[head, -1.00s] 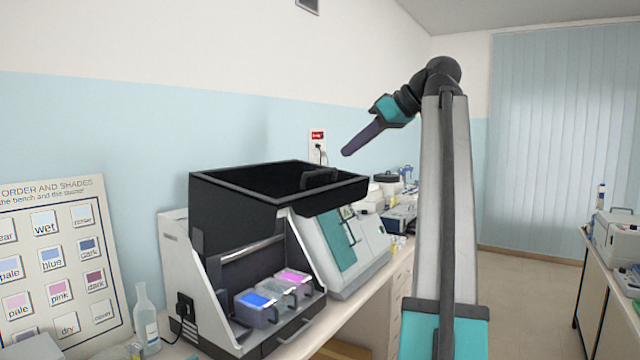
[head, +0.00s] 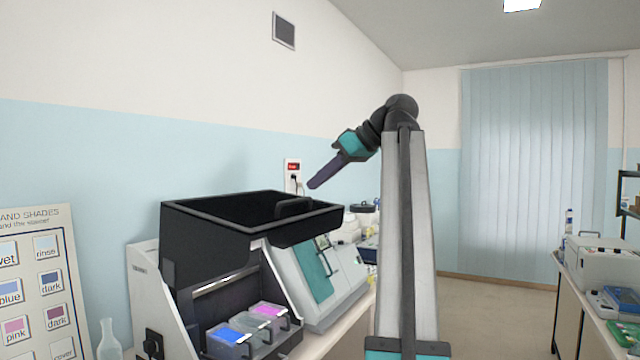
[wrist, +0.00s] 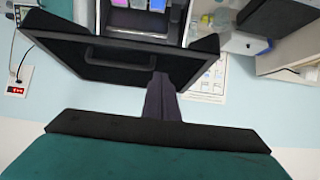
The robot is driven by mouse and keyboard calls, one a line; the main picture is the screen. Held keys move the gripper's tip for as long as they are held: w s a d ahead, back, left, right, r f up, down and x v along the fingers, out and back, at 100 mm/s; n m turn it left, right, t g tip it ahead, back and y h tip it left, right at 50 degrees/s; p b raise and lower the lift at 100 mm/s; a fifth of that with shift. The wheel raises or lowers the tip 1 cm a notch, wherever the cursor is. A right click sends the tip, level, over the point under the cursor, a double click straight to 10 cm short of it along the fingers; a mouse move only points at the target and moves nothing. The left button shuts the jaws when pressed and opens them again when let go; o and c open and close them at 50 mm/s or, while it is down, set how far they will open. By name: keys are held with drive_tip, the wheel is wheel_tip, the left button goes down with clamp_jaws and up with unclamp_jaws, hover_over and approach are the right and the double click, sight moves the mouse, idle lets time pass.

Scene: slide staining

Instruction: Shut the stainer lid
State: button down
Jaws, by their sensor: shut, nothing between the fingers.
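The stainer (head: 146,285) stands on the bench at the lower left of the head view. Its black lid (head: 205,234) is raised, with a handle (head: 293,207) on its top rim. The lid also shows in the wrist view (wrist: 65,55), its handle across the upper middle. Below the lid, blue, clear and pink dye tubs (head: 268,312) show in the open bay. My gripper (head: 312,185) is shut and empty, above and just right of the lid in the head view. In the wrist view its fingers (wrist: 162,98) overlap the lid's edge; contact cannot be told.
A grey-white device with a teal panel (head: 313,271) stands right beside the stainer. A poster (head: 35,280) and a bottle (head: 108,342) are at the left. A wall socket with a plug (head: 293,172) is behind. Open floor lies at the right.

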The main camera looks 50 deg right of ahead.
drive_tip(key=p, duration=0.4)
approach(284, 222)
drive_tip(key=shift+x, duration=2.65)
